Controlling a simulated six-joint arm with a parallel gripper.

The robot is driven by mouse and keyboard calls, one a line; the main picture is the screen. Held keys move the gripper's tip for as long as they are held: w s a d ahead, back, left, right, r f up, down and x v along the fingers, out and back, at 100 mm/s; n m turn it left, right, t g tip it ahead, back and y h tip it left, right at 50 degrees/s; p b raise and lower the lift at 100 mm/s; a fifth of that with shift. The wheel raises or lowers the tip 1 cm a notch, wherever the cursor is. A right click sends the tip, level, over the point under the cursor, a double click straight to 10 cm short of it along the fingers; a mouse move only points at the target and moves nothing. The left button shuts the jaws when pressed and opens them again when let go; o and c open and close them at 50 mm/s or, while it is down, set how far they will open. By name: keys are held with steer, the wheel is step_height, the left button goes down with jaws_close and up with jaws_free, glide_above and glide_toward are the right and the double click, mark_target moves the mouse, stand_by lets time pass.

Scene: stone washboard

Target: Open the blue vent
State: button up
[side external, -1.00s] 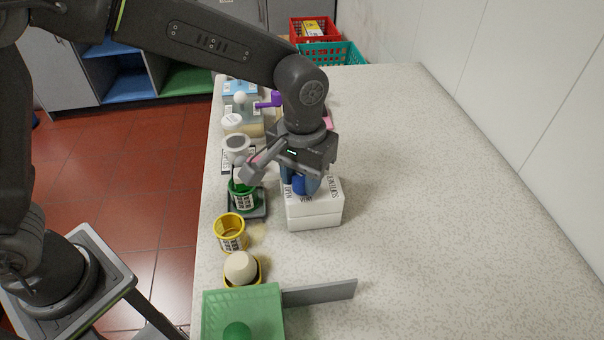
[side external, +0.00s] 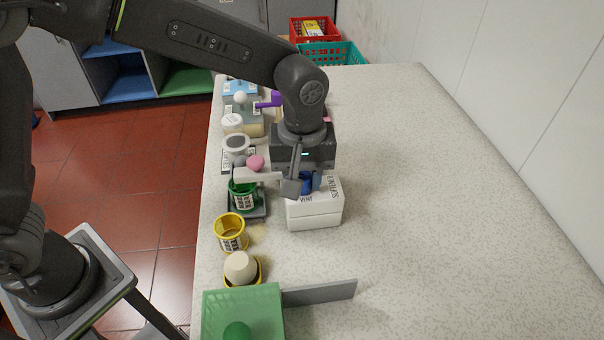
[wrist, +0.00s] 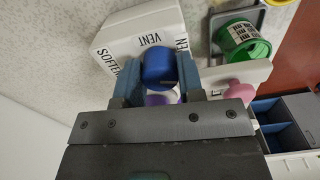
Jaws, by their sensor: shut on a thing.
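The blue vent knob (wrist: 158,66) sits on top of a white box (side external: 315,212) printed with "VENT" and "SOFTENER". The box also shows in the wrist view (wrist: 118,44). My gripper (side external: 309,182) points down at the box from above. In the wrist view, my gripper's blue-grey fingers (wrist: 159,78) stand on either side of the knob and are shut on it. In the side view the knob is mostly hidden by the fingers and a grey wrist part. I cannot tell how far the vent is open.
Left of the box are a green cup (side external: 243,196) on a dark tray, a yellow cup (side external: 231,233) and a pale round object (side external: 240,267). The counter to the right is clear.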

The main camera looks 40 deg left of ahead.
mark_target(302, 176)
steer(key=shift+n, duration=1.7)
steer(key=o, duration=0.6)
steer(key=shift+o, duration=0.2)
steer(key=shift+r, duration=0.1)
step_height(302, 176, up, 14)
